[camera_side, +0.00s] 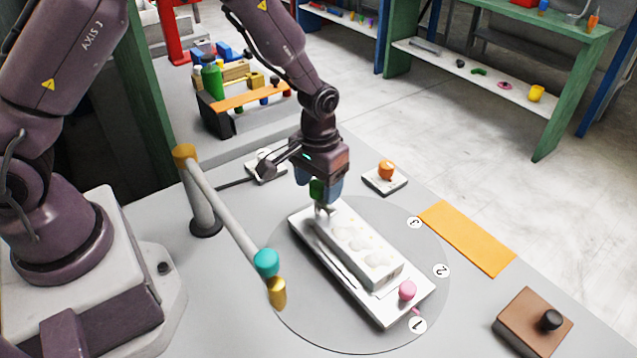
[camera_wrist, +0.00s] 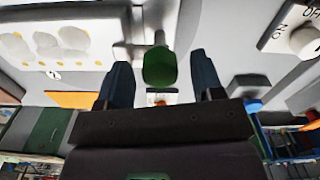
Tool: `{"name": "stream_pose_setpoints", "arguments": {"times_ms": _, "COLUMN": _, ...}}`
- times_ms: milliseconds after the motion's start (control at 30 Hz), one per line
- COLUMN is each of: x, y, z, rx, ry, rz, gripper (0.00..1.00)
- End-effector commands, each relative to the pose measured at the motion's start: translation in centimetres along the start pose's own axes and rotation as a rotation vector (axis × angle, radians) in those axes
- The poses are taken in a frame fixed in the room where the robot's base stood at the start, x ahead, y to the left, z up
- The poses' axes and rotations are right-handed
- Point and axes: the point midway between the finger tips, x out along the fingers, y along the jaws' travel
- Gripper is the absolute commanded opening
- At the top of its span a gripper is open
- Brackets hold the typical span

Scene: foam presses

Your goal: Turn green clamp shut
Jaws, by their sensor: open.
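The green clamp's knob (camera_side: 317,188) is at the far end of the white press plate (camera_side: 388,318). In the wrist view the green knob (camera_wrist: 160,68) stands on a pale stem and lies between my two dark blue fingers. My gripper (camera_side: 318,192) is open, pointing down, with a finger on either side of the knob. In the wrist view my gripper (camera_wrist: 161,72) shows a gap between each finger and the knob. A white block with rounded hollows (camera_side: 360,245) lies on the plate. A pink clamp knob (camera_side: 407,290) is at the near end.
The plate rests on a round grey disc (camera_side: 290,310) marked with numbers. An orange-knobbed box (camera_side: 386,170) stands close behind right. A brown box (camera_side: 535,322) is at front right.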

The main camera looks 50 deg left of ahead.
Motion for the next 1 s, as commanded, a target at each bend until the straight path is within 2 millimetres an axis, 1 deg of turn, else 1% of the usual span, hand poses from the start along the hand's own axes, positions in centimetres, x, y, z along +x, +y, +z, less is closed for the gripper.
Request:
{"name": "stream_pose_setpoints", "arguments": {"times_ms": 167, "x": -3.1, "y": 0.1, "z": -0.1, "rx": 0.001, "ry": 0.007, "rz": 0.002, "gripper": 0.61}}
{"name": "stream_pose_setpoints", "arguments": {"times_ms": 400, "x": -8.5, "y": 0.0, "z": -0.1, "rx": -0.001, "ry": 0.007, "rz": 0.002, "gripper": 0.61}}
{"name": "stream_pose_setpoints", "arguments": {"times_ms": 533, "x": -10.7, "y": 0.0, "z": -0.1, "rx": 0.0, "ry": 0.005, "rz": 0.002, "gripper": 0.61}}
{"name": "stream_pose_setpoints", "arguments": {"times_ms": 700, "x": -12.2, "y": 0.0, "z": 0.0, "rx": -0.001, "ry": 0.003, "rz": 0.001, "gripper": 0.61}}
{"name": "stream_pose_setpoints", "arguments": {"times_ms": 1000, "x": -12.5, "y": 0.0, "z": 0.0, "rx": -0.001, "ry": 0.001, "rz": 0.0, "gripper": 0.61}}
